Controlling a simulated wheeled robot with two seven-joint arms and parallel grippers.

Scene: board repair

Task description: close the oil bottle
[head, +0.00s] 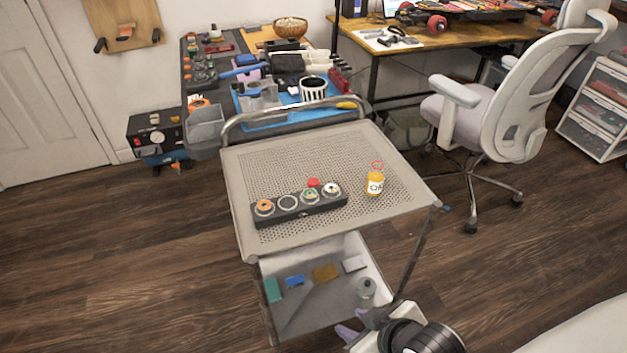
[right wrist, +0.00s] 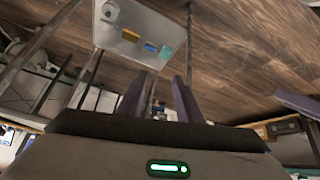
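The oil bottle (head: 375,184) is small and yellow with a white label. It stands upright on the perforated cart top (head: 260,175), right of the middle. A red ring shows at its mouth. A small red cap (head: 314,182) lies apart from it, behind the black tray. My right gripper (head: 355,322) is low, in front of the cart and well below the bottle. In the right wrist view its purple fingers (right wrist: 158,88) stand apart with nothing held. A purple finger-like piece (right wrist: 297,104) at that view's right edge may be my left gripper; its state is hidden.
The black tray (head: 300,208) holds several round pieces at the cart's front. Behind are a cluttered workbench (head: 200,120) and a white chair (head: 510,100). The cart top's back is clear.

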